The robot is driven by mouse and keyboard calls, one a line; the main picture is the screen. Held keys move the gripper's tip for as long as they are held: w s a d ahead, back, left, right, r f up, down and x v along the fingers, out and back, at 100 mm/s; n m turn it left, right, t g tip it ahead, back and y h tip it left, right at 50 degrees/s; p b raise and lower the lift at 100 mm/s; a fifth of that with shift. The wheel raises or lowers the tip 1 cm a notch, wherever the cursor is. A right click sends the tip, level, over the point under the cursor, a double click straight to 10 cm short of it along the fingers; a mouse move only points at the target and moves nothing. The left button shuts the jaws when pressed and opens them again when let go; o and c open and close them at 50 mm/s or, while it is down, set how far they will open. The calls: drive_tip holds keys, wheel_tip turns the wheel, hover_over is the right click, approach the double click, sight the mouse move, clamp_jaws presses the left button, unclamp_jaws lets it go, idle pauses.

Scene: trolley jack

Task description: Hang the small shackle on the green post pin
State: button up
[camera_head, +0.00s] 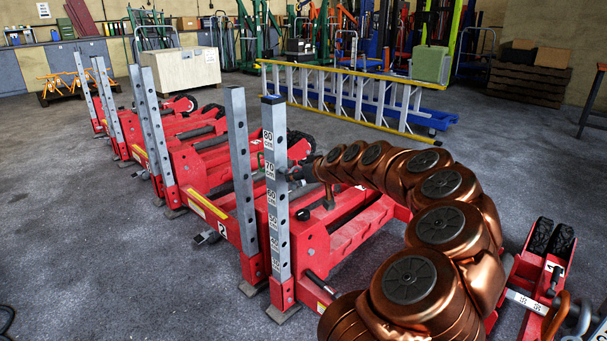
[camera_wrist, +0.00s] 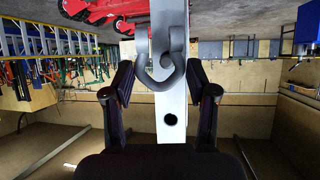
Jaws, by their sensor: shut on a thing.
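In the wrist view, a grey curved shackle (camera_wrist: 160,68) sits between the fingertips of my gripper (camera_wrist: 161,78), which is shut on it. The shackle is in front of a pale grey post (camera_wrist: 171,118) with a dark hole, and I cannot tell whether they touch. In the head view, my gripper (camera_head: 299,173) is small and dark, beside the upper part of the nearest upright grey post (camera_head: 276,205), which carries number labels. The held shackle is not clear there.
Red jacks with paired grey posts (camera_head: 239,165) stand in a row to the left. Large grey and orange shackles (camera_head: 578,318) show at the lower right by a red wheeled part (camera_head: 545,262). A ladder (camera_head: 350,98) lies behind. Open floor (camera_head: 90,240) is at the left.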

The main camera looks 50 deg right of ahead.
sight(294, 170)
drive_tip(key=shift+w+f+p, duration=0.1)
drive_tip(key=shift+w+p, duration=1.25)
drive_tip(key=shift+w, duration=0.55)
drive_tip(key=shift+w+f+b, duration=0.3)
drive_tip(key=shift+f+b, duration=0.05)
drive_tip(key=shift+w+b, duration=0.3)
drive_tip(key=shift+b, duration=0.05)
drive_tip(key=o, duration=1.4)
drive_tip(key=v, duration=1.2)
